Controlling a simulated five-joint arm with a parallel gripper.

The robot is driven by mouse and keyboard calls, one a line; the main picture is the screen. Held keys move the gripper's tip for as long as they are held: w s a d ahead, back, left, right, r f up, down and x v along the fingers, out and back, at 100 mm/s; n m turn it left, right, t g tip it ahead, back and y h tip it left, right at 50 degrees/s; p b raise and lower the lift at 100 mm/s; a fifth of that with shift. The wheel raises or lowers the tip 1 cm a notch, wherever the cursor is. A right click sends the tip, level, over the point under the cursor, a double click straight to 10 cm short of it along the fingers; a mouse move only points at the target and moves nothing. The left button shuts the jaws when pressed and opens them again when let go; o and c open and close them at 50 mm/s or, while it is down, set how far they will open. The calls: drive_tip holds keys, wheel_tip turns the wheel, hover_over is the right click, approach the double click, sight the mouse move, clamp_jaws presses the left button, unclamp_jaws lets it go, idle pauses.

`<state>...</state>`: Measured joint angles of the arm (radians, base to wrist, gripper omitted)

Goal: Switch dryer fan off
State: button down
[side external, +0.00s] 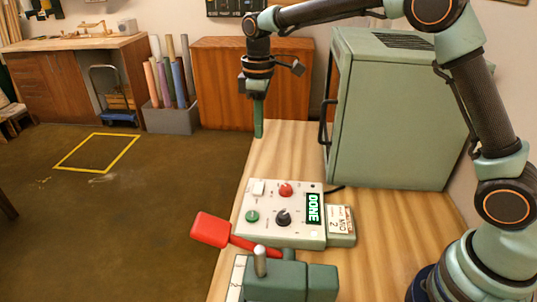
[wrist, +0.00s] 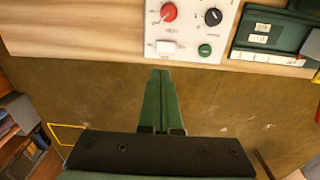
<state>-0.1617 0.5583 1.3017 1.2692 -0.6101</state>
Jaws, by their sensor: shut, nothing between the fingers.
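A white control box (side external: 310,236) sits on the wooden table. It carries a red knob (side external: 286,189), a black knob (side external: 283,217), a green button (side external: 252,216) and a white rocker switch (side external: 258,187). Its display (side external: 314,208) reads DONE. The wrist view shows the red knob (wrist: 168,12), black knob (wrist: 213,16), rocker (wrist: 166,47) and green button (wrist: 205,50). The small labels are too blurred to tell which is the fan. A green cabinet, apparently the dryer (side external: 390,110), stands behind. My gripper (side external: 258,134) is shut, empty, pointing down, apart from the box near the table's edge.
A lever with a red handle (side external: 211,230) on a green base (side external: 305,280) stands in front of the box. A small green block with labels (side external: 341,226) sits right of the box. The tabletop (side external: 285,150) between box and far edge is clear.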

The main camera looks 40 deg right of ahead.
sight(259, 185)
drive_tip(key=shift+w+a+f, duration=0.1)
drive_tip(key=shift+w+f, duration=0.05)
drive_tip(key=shift+f, duration=0.05)
drive_tip(key=shift+f, duration=0.1)
wheel_tip(259, 185, down, 14)
drive_tip(key=shift+r, duration=0.1)
idle(0.7)
drive_tip(key=shift+f, duration=0.25)
idle(0.4)
drive_tip(key=shift+s+a+r, duration=0.25)
drive_tip(key=shift+s+a, duration=0.2)
drive_tip(key=shift+s, duration=0.05)
